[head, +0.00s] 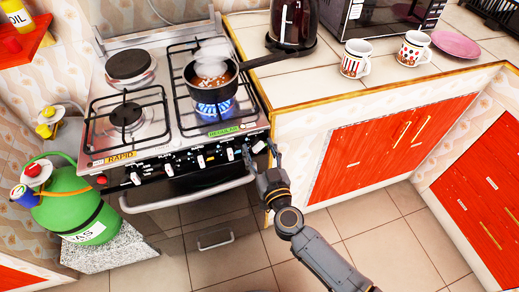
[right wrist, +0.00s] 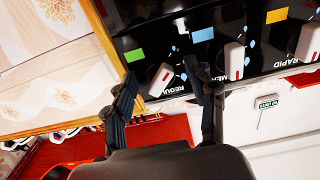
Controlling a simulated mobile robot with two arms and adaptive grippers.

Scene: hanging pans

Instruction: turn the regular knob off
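The stove (head: 180,95) has a row of white knobs along its black front panel. The regular knob (right wrist: 160,80) has a red mark and sits beside the partly hidden "REGUL..." label and a green square. In the head view the rightmost knob (head: 258,146) is right at my right gripper (head: 262,149). In the right wrist view my right gripper (right wrist: 160,72) is open, with its fingers apart on either side of the regular knob; contact cannot be told. A blue flame (head: 213,108) burns under the pot (head: 210,82), behind the green "REGULAR" label (head: 224,131). My left gripper is not in view.
The oven handle (head: 190,196) sticks out below the knobs. The tiled counter (head: 300,85) with its wooden edge and red-doored cabinet (head: 385,145) stands close on the right. A green gas bottle (head: 75,205) is at the left. The floor in front is clear.

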